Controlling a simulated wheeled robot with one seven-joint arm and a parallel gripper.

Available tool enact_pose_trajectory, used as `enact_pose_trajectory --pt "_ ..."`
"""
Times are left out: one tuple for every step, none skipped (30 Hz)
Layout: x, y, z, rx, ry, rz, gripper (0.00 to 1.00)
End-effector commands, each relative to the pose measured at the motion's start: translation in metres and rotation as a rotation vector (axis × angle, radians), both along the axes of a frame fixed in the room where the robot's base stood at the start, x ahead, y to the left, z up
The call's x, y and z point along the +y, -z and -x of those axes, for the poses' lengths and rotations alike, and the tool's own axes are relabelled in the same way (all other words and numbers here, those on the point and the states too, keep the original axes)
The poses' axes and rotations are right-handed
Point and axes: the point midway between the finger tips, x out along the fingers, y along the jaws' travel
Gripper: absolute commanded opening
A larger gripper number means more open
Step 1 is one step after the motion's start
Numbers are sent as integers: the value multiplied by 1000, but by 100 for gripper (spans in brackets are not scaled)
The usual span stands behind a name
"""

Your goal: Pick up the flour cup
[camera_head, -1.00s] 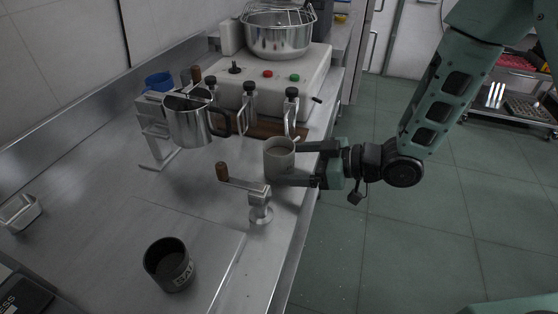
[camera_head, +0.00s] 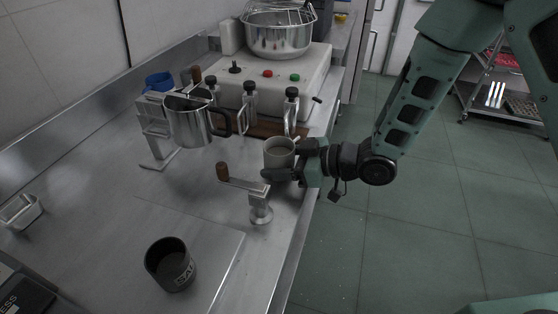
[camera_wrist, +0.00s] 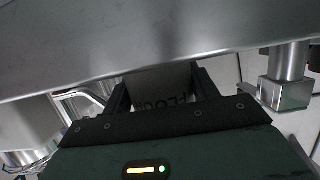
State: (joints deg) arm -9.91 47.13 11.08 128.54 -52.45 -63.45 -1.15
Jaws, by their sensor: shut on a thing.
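The flour cup (camera_head: 279,153) is a light grey cup at the right edge of the steel counter in the head view. My gripper (camera_head: 287,164) reaches in from the right and is shut on the cup, with one finger on each side. In the wrist view the cup (camera_wrist: 162,92) shows between the two fingers (camera_wrist: 160,88), with part of its dark lettering readable as "FLO". In the head view the fingers partly hide the cup's right side. I cannot tell whether the cup's base touches the counter.
A crank handle on a metal post (camera_head: 259,202) stands just in front of the cup. A dark labelled cup (camera_head: 170,265) stands at the front. The counter's left middle is clear.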

Motion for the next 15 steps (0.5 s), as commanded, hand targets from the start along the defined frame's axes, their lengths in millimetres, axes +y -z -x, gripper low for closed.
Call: enact_pose_trajectory --pt "0 -2 0 -1 0 -1 33" --pt "0 -3 0 -1 0 -1 33" --pt "0 -7 0 -3 0 -1 33" --pt "0 -10 -1 -4 0 -1 33" --pt "0 -15 -1 -4 0 -1 33" --pt "0 -21 -1 -4 1 -1 33" --pt "0 -28 -1 -6 1 -2 33" --pt "0 -34 -1 -6 0 -2 33" --pt "0 -43 -1 -7 1 -2 33" --pt "0 -48 -1 -6 0 -1 33" --pt "0 -55 -1 -7 0 -2 33" --pt "0 -63 -1 -6 0 -1 33" --pt "0 -68 -1 -7 -1 -1 33" --pt "0 -73 0 -5 0 -1 33" --pt "0 -80 0 -5 1 -1 33"
